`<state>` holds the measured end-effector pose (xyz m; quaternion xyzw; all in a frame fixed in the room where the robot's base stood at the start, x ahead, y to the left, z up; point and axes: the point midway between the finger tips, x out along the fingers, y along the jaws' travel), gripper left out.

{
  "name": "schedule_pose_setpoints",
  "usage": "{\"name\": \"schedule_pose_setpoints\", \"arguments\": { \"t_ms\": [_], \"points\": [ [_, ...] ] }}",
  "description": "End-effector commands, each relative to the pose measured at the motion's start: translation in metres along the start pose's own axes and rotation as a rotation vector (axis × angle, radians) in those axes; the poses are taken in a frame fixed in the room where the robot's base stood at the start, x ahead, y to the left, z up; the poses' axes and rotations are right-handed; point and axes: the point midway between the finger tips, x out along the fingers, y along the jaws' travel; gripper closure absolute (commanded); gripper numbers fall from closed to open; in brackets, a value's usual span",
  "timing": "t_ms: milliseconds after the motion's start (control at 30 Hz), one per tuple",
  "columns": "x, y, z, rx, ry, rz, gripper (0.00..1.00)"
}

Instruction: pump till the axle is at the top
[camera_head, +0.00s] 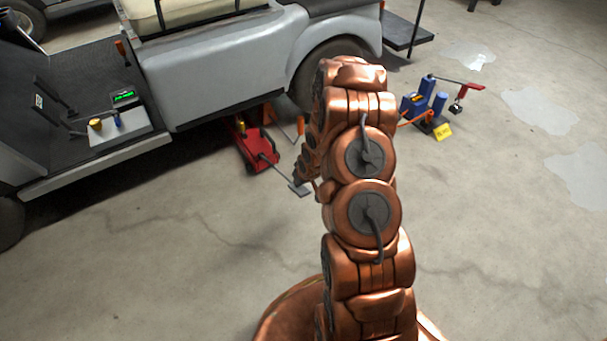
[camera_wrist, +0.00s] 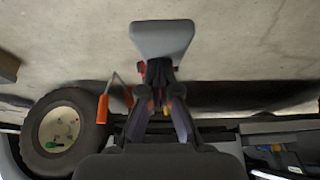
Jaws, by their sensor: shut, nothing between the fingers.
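The red floor jack (camera_head: 255,150) stands on the floor beside the cart, partly under its side. Its grey pedal (camera_head: 299,188) sticks out toward me at the end of a thin bar. In the wrist view the pedal (camera_wrist: 162,38) shows as a pale plate just beyond my gripper (camera_wrist: 160,68). My gripper is shut and empty, its fingertips at the pedal's near edge; I cannot tell if they touch it. In the head view my arm mostly hides the gripper. The axle is not clearly visible.
The grey cart (camera_head: 220,55) fills the upper left, with a wheel (camera_wrist: 62,130) in the wrist view. An orange handle (camera_wrist: 103,108) stands near the gripper. The front floor is clear.

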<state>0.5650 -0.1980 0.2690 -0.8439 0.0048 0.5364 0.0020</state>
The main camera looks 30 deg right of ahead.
Motion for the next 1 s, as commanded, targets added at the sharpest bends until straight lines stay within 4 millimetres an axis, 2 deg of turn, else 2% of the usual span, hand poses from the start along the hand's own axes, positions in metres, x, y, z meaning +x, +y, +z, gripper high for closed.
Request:
{"name": "schedule_pose_setpoints", "arguments": {
  "t_ms": [500, 1000],
  "points": [
    [0.042, -0.004, 0.047, -0.002, 0.103, -0.005, 1.0],
    [0.068, -0.005, 0.067, 0.002, 0.089, -0.006, 1.0]
  ]
}}
